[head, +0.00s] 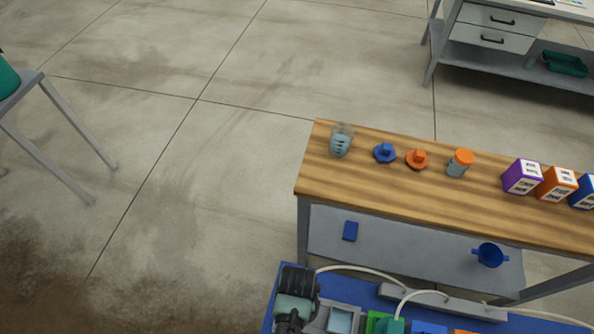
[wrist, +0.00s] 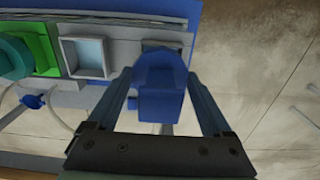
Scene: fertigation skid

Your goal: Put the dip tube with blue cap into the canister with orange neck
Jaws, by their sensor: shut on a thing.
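In the wrist view my gripper (wrist: 160,88) is shut on a blue block-shaped part, which looks like the blue cap (wrist: 160,95) of the dip tube. The tube itself is hidden or cannot be made out. The held part is above the skid (wrist: 120,12), beside a pale square tray (wrist: 87,56). I cannot make out the canister with orange neck for certain; only a sliver of orange (head: 462,331) shows at the bottom edge of the head view. I cannot clearly pick out my gripper in the head view.
A wooden bench (head: 400,195) holds a beaker (head: 340,141), a blue cap (head: 385,153), an orange cap (head: 417,159), an orange-lidded jar (head: 460,163) and several boxes (head: 522,177). A blue funnel (head: 489,255) sits on its lower shelf. White hoses (head: 410,293) cross the skid.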

